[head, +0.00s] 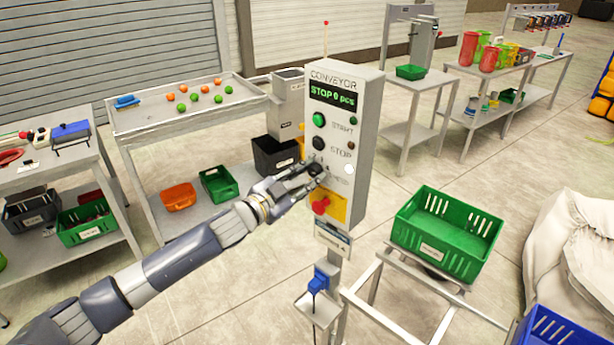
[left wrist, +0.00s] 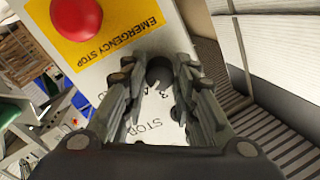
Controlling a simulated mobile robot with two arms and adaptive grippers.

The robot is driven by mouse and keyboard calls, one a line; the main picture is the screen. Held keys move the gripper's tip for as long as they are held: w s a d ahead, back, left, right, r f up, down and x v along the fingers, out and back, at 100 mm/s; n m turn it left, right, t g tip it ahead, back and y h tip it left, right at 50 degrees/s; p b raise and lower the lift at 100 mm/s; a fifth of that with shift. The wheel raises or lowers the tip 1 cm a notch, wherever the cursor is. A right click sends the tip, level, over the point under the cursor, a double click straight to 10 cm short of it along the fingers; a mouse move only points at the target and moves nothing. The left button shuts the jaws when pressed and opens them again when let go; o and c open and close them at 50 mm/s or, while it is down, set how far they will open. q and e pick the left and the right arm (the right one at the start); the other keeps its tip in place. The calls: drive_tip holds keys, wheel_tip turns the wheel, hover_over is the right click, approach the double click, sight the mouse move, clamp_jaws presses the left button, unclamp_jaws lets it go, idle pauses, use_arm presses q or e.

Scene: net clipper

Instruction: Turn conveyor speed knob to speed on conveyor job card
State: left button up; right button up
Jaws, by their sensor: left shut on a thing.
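The grey conveyor control box (head: 370,130) stands on a post in the middle of the head view. Its display (head: 335,95) reads STOP 0 pcs. My left gripper (head: 314,170) is at the dark speed knob, below the STOP button (head: 318,143). In the left wrist view, the fingers of my left gripper (left wrist: 158,82) are shut around the dark round knob (left wrist: 159,68), with dial digits beside it. The fingers partly hide the dial, so the setting is unclear. A plate (head: 333,239) hangs under the box; its small text is not readable. I cannot identify the job card.
The red emergency stop button (head: 321,206) sits on a yellow plate just below the knob, close to my left gripper; it also shows in the left wrist view (left wrist: 76,18). A green crate (head: 440,238) stands on a frame to the right.

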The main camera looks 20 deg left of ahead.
use_arm(q)
drive_tip(key=o, duration=1)
drive_tip(key=shift+o, duration=0.2)
use_arm(e)
drive_tip(key=shift+d, duration=0.2)
drive_tip(key=shift+d, duration=0.1)
use_arm(q)
drive_tip(key=v, duration=1.2)
use_arm(e)
drive_tip(key=shift+a, duration=0.2)
